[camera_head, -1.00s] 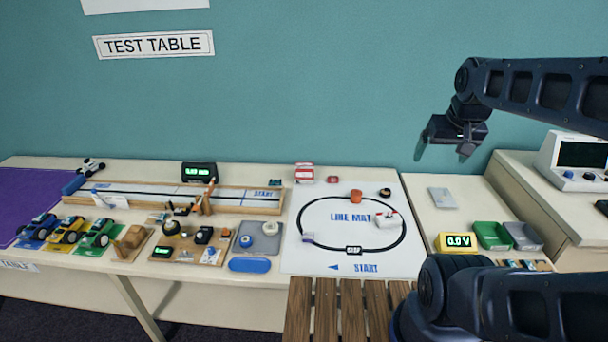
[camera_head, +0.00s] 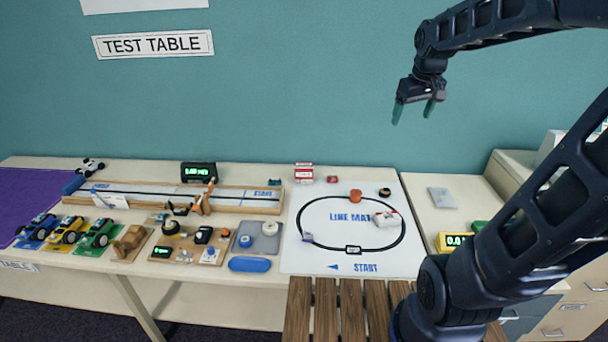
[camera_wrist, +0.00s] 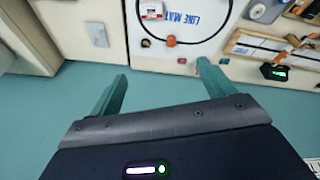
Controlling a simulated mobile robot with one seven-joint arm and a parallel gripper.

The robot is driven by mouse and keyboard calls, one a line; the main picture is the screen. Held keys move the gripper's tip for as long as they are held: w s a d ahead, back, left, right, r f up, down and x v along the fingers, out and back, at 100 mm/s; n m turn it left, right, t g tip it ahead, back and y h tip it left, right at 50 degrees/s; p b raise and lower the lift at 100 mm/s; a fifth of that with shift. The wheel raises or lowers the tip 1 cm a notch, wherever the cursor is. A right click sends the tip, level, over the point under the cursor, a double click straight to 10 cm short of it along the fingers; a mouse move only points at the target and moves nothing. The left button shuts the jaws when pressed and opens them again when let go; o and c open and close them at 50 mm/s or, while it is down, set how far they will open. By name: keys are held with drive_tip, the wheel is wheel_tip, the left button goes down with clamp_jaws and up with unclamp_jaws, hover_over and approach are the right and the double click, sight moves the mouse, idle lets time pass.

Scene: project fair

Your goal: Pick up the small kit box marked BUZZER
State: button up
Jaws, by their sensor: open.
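My gripper (camera_head: 413,110) is raised high in front of the teal wall, above the back of the test table, with its jaws apart and nothing between them. Its two green fingers (camera_wrist: 162,74) also show in the wrist view. I cannot read the word BUZZER on anything. A small red box-like item (camera_head: 332,180) lies behind the line mat, below and left of my gripper; it also shows in the wrist view (camera_wrist: 182,61). A red and white box (camera_head: 303,172) stands just left of it; its print is too small to read.
The line mat (camera_head: 315,250) carries an orange item (camera_head: 356,196), a black ring (camera_head: 385,192) and a white and red item (camera_head: 386,219). A wooden track (camera_head: 240,198) and toy cars lie left. A grey plate (camera_head: 442,197) lies right. My arm covers the right front.

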drive_tip(key=w+a+f+n+g, duration=0.15)
drive_tip(key=w+a+n, duration=0.35)
drive_tip(key=w, duration=1)
drive_tip(key=n+g, duration=0.2)
drive_tip(key=n, duration=0.7)
hover_over(304, 174)
drive_tip(key=w, duration=0.3)
drive_tip(key=f, duration=3.6)
drive_tip(key=shift+w, duration=0.2)
drive_tip(key=shift+a+f, duration=0.2)
drive_tip(key=shift+f, duration=0.4)
wheel_tip(304, 174, down, 10)
drive_tip(key=shift+s+d, duration=0.1)
drive_tip(key=shift+s, duration=0.05)
drive_tip(key=c, duration=1.1)
drive_tip(key=shift+c, duration=0.2)
